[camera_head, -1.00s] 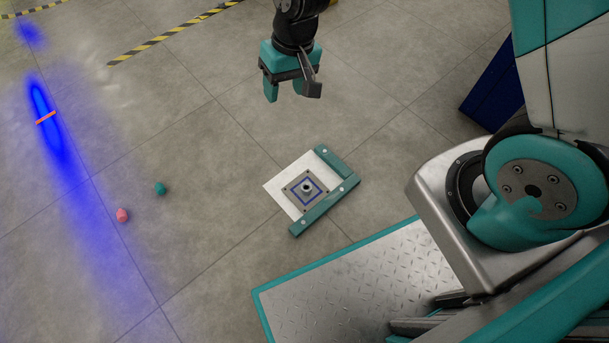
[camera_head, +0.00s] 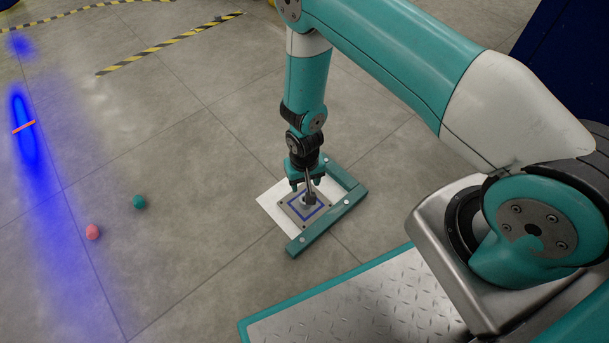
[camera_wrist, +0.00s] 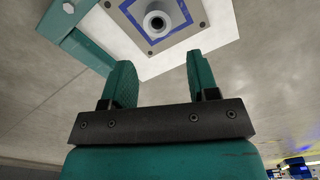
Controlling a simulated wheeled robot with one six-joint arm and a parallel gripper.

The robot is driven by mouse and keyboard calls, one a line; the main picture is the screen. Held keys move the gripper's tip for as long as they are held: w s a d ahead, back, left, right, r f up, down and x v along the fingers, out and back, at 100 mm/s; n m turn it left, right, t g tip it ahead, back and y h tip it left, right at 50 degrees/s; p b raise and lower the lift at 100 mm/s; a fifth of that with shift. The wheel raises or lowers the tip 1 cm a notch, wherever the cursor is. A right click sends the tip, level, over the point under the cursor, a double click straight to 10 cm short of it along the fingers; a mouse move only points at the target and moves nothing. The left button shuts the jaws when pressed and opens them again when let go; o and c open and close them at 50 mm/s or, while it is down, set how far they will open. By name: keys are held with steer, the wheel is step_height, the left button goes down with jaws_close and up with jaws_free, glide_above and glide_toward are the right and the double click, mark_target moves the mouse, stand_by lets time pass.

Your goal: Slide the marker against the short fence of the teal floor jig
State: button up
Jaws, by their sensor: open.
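The marker (camera_head: 293,206) is a grey square plate with a blue square outline and a round knob at its centre. It lies flat on the white pad of the teal floor jig (camera_head: 313,236). Its lower-right edge is close to the long fence; I cannot tell if they touch. A white gap separates it from the short fence (camera_head: 345,174), at upper right. My gripper (camera_head: 308,187) points down over the marker, fingers open. In the wrist view the open gripper (camera_wrist: 161,72) has the knob (camera_wrist: 157,21) beyond its fingertips, not visibly gripped.
A pink ball-like object (camera_head: 93,232) and a teal one (camera_head: 139,202) lie on the floor to the left. A metal tread platform (camera_head: 350,300) with a teal edge is at the bottom.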

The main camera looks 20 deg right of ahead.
mark_target(321, 193)
step_height(321, 193, down, 11)
steer(key=b, duration=0.5)
steer(key=shift+r, duration=0.1)
steer(key=shift+r, duration=0.1)
jaws_close()
steer(key=shift+w+d, duration=0.2)
steer(key=shift+d, duration=0.4)
steer(key=shift+w+d, duration=0.2)
steer(key=shift+d, duration=0.5)
steer(key=shift+w+d, duration=0.15)
steer(key=shift+d, duration=0.2)
steer(key=shift+w+d, duration=0.25)
steer(key=shift+d, duration=0.45)
steer(key=shift+w+d, duration=0.2)
steer(key=shift+d, duration=0.45)
steer(key=shift+w+d, duration=0.1)
steer(key=shift+d, duration=0.25)
